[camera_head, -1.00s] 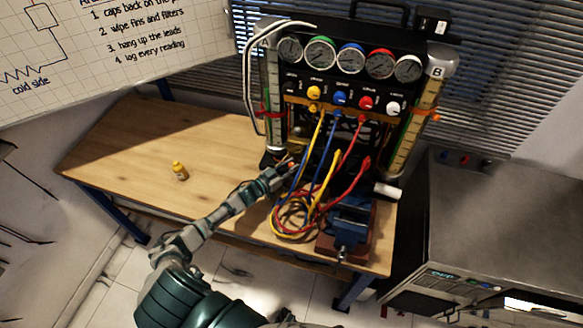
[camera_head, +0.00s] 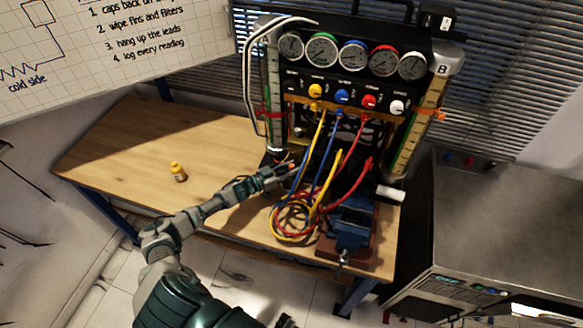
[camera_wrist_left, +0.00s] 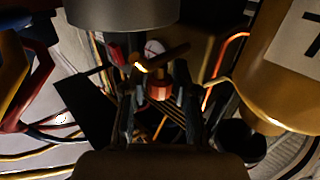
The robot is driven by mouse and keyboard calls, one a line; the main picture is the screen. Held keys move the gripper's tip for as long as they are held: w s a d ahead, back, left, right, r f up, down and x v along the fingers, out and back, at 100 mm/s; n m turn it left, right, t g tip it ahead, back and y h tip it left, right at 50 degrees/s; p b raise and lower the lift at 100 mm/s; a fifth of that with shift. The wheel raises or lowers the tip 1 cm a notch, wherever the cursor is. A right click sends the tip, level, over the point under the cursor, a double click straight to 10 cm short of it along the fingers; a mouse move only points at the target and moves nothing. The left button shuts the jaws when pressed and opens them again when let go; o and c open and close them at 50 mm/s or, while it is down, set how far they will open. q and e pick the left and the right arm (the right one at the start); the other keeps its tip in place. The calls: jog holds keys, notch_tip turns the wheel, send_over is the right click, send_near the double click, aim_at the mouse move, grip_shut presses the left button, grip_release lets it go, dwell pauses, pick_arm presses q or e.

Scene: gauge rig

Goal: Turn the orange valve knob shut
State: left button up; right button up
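The orange-red valve knob (camera_wrist_left: 159,88) shows in the left wrist view, between the two fingers of my left gripper (camera_wrist_left: 159,105). The fingers stand apart on either side of it, with small gaps that look clear of contact. In the head view my left gripper (camera_head: 288,169) is at the lower left of the gauge rig (camera_head: 352,72), and the knob is a tiny orange spot there, mostly hidden. A dark part at the bottom edge (camera_head: 286,321) looks like my right gripper, mostly cut off.
A brass bar (camera_wrist_left: 165,58) lies just beyond the knob. Yellow, blue and red leads (camera_head: 296,226) coil right of my left gripper, beside a blue vise (camera_head: 352,225).

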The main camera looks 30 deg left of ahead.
pick_arm(q)
jog(key=shift+o, duration=1.2)
jog(key=shift+a, duration=0.1)
jog(key=shift+w+r, duration=0.1)
jog(key=shift+r, duration=0.05)
